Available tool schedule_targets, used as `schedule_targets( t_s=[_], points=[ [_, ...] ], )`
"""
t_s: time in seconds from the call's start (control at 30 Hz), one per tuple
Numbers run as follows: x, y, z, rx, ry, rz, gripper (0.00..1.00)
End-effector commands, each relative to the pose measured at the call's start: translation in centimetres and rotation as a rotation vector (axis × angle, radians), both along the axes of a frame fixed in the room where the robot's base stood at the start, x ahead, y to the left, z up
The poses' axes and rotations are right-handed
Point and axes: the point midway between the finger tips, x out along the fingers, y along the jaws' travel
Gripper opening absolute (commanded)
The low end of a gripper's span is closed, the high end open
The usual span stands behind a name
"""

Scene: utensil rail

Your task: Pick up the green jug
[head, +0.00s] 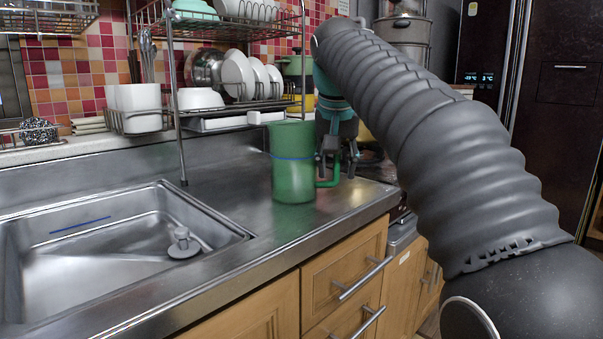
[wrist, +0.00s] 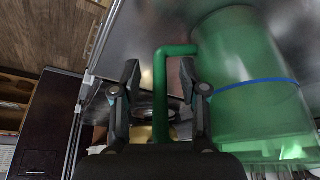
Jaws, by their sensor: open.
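The green jug (head: 293,170) stands upright on the steel counter, right of the sink, with a blue line around it and its handle (head: 333,170) toward the right. My gripper (head: 338,172) points down beside the jug, at its handle. In the wrist view the jug (wrist: 250,90) fills the right side. There the green handle (wrist: 161,90) runs between the two dark fingers of my gripper (wrist: 160,85). The fingers are apart, with gaps visible on both sides of the handle. Part of the handle is hidden by the fingers in the head view.
The sink (head: 110,245) lies left of the jug. A dish rack (head: 225,115) with bowls and plates stands behind it, its post (head: 180,120) reaching the counter. The counter's front edge is close, above wooden drawers (head: 345,275). A stove area is at the right.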

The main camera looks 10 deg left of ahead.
Motion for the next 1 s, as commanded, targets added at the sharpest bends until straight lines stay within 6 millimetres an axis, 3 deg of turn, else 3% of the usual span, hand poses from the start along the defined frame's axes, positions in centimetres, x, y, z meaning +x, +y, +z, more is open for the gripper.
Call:
schedule_targets(
  t_s=[0.2, 0.4, 0.83, 1.0],
  points=[
    [0.1, 0.0, -0.1, 0.001, -0.001, 0.0, 0.43],
    [0.1, 0.0, -0.1, 0.001, -0.001, 0.0, 0.0],
    [0.0, 0.0, 0.1, 0.001, -0.002, 0.0, 0.0],
    [0.1, 0.0, 1.1, 0.001, -0.003, 0.0, 0.0]
  ],
)
